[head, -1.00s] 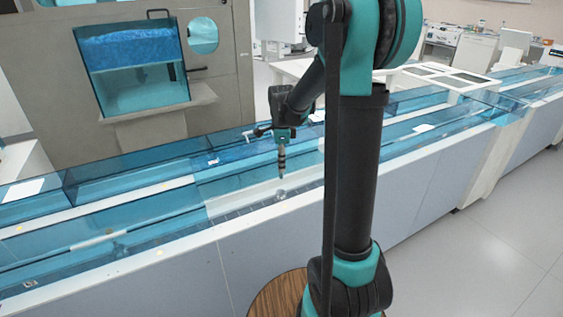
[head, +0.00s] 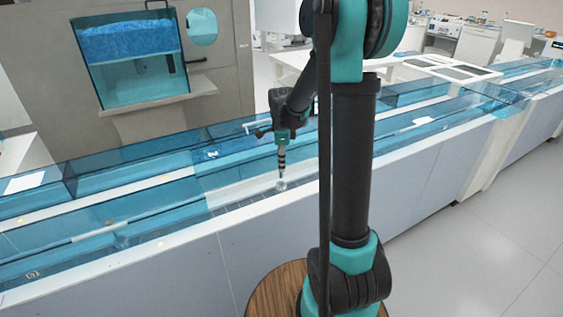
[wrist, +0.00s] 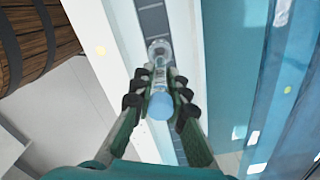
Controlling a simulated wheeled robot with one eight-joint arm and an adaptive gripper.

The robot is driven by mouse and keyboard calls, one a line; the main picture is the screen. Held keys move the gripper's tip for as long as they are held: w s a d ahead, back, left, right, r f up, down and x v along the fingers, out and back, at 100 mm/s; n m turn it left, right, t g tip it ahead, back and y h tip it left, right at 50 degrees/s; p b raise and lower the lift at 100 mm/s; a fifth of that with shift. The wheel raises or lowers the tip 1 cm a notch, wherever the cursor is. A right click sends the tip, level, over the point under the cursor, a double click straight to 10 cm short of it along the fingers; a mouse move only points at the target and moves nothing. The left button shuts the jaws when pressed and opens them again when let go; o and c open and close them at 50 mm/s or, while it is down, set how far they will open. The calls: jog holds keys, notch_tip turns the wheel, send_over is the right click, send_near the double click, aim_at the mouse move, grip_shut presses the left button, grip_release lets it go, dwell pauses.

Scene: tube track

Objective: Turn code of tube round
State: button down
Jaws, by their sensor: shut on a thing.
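A clear tube with a light blue cap (wrist: 158,106) shows in the wrist view, between the fingers of my gripper (wrist: 160,90). The fingers are shut on the tube, with its clear far end reaching past the fingertips over a dark segmented strip. In the head view my gripper (head: 282,172) points down at the track (head: 240,206), and the tube's clear lower end (head: 281,185) shows just below the fingertips. I cannot tell whether the tube touches the strip. No code on the tube can be made out.
Blue transparent covers (head: 110,225) enclose the track to the left and the far side. A white front ledge (head: 130,258) runs along the near edge. A round wooden surface (head: 275,290) stands in front.

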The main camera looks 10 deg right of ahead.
aim_at(282, 174)
jog(key=shift+f, duration=2.6)
jog(key=n, duration=1.5)
jog(key=shift+w+a+n, duration=0.1)
jog(key=shift+n, duration=0.2)
jog(key=n, duration=0.4)
jog(key=shift+f, duration=0.15)
